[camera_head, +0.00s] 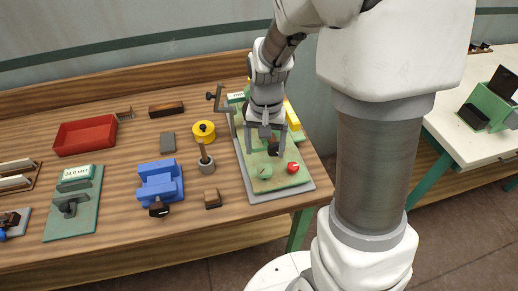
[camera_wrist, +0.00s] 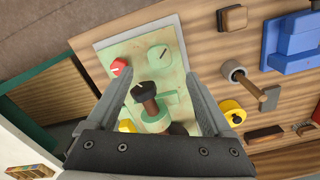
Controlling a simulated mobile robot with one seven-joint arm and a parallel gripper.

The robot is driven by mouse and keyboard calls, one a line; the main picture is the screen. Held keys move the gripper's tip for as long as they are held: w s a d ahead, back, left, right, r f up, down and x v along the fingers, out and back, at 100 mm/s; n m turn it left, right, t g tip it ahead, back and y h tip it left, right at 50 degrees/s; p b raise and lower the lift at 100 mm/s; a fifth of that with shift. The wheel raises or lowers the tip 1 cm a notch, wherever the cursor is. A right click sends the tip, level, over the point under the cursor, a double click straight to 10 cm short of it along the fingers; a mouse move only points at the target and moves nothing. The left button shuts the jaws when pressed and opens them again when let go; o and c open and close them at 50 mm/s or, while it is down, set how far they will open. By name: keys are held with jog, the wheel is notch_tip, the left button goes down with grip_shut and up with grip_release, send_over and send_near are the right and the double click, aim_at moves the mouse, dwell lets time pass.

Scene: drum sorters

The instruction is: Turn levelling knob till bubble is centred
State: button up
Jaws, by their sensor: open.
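A green panel (camera_head: 282,184) on a grey base plate (camera_head: 300,191) stands at the table's right end. It carries a red knob (camera_head: 292,168), a pale green dial (camera_head: 264,172) and a black knob (camera_head: 272,149). In the wrist view the red knob (camera_wrist: 121,67) and green dial (camera_wrist: 159,55) lie beyond my fingertips. The black knob (camera_wrist: 150,94), on a reddish-brown stem, shows between my fingers. My gripper (camera_head: 265,134) is open above the panel, pointing down; its fingers (camera_wrist: 161,74) hold nothing. I cannot make out a bubble, nor tell which knob is the levelling one.
An upright grey crank frame (camera_head: 229,112) stands at the panel's left edge. A yellow drum (camera_head: 204,131), a grey cup with a wooden handle (camera_head: 205,163), a wooden block (camera_head: 212,199) and a blue fixture (camera_head: 160,183) lie left. A red tray (camera_head: 85,135) is farther left.

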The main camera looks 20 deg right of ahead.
aim_at(264, 169)
notch_tip(264, 169, down, 8)
jog(key=shift+r+b, duration=0.25)
jog(key=shift+b, duration=0.05)
grip_shut()
jog(key=shift+m, duration=0.8)
grip_release()
notch_tip(264, 169, up, 18)
jog(key=p, duration=0.1)
jog(key=shift+f+p, duration=0.25)
jog(key=shift+p, duration=0.1)
